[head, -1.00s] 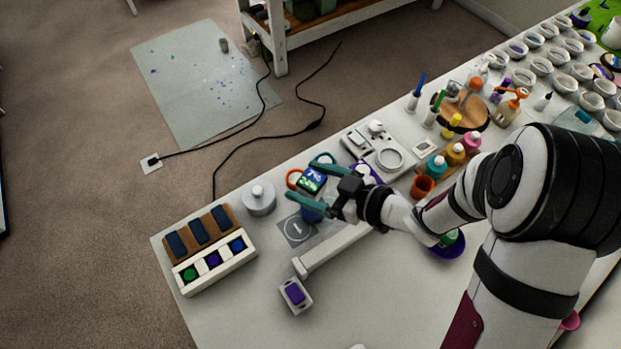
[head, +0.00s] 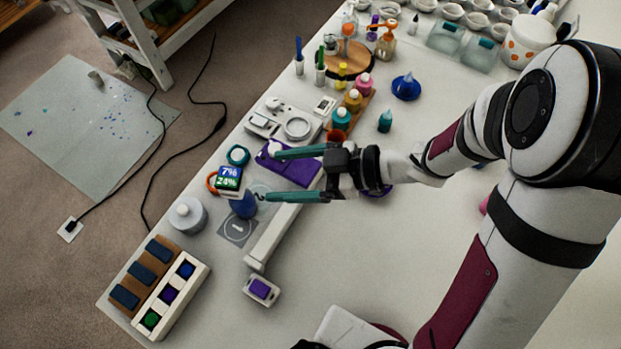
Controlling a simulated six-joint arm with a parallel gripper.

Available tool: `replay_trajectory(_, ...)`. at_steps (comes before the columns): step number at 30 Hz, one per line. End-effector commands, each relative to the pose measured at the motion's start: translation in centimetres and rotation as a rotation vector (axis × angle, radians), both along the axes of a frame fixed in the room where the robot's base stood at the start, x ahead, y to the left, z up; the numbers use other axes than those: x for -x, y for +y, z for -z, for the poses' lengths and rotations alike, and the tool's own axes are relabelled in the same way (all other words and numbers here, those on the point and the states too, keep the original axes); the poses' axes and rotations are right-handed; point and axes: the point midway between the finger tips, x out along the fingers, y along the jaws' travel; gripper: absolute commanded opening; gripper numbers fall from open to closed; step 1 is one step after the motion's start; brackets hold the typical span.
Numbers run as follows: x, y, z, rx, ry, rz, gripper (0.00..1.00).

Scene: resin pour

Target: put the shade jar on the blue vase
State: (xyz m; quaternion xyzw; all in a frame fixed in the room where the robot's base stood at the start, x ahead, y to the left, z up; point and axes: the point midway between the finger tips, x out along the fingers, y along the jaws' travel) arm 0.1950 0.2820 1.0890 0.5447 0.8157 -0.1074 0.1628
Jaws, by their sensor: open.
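A dark blue upright vessel (head: 243,205) stands beside a small display reading 7% and 24% (head: 229,178). Another deep blue piece (head: 406,88) with a broad base sits further back; I cannot tell for sure which of the two is the blue vase. I cannot pick out the shade jar with certainty. A white rack (head: 201,279) at the front left holds blue, purple and green contents in separate wells. My gripper (head: 268,175) is open, its teal fingers pointing left. The lower fingertip is close to the blue vessel; the upper one overlaps a purple tray (head: 296,172) in the picture.
A grey lidded pot (head: 187,215) stands near the table's left edge. A white bar and a purple-topped block (head: 261,290) lie in front. Several bottles, a round wooden board (head: 350,62) and white bowls crowd the back. The table centre right is fairly clear.

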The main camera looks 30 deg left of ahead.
Motion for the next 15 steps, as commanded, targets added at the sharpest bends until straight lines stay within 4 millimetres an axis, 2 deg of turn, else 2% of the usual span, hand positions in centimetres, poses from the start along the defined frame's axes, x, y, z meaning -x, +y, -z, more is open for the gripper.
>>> replay_trajectory(2,-0.3,0.0,0.0,0.004,-0.007,0.014,0.84)
replay_trajectory(3,-1.4,0.0,-0.1,0.018,-0.027,0.063,0.84)
replay_trajectory(5,-5.1,-0.3,-0.3,0.068,-0.091,0.226,0.84)
replay_trajectory(6,-8.7,-1.3,-0.7,0.12,-0.146,0.399,0.84)
replay_trajectory(8,-14.7,-5.3,-1.9,0.23,-0.216,0.725,0.84)
replay_trajectory(9,-17.7,-9.5,-2.9,0.316,-0.231,0.961,0.84)
replay_trajectory(10,-19.1,-13.1,-3.6,0.383,-0.221,1.131,0.84)
replay_trajectory(11,-19.5,-16.7,-4.2,0.452,-0.19,1.293,0.84)
replay_trajectory(12,-18.8,-21.4,-4.7,0.542,-0.118,1.495,0.84)
replay_trajectory(14,-15.2,-27.0,-4.9,0.671,0.061,1.753,0.84)
replay_trajectory(15,-11.8,-29.2,-4.7,0.746,0.219,1.881,0.84)
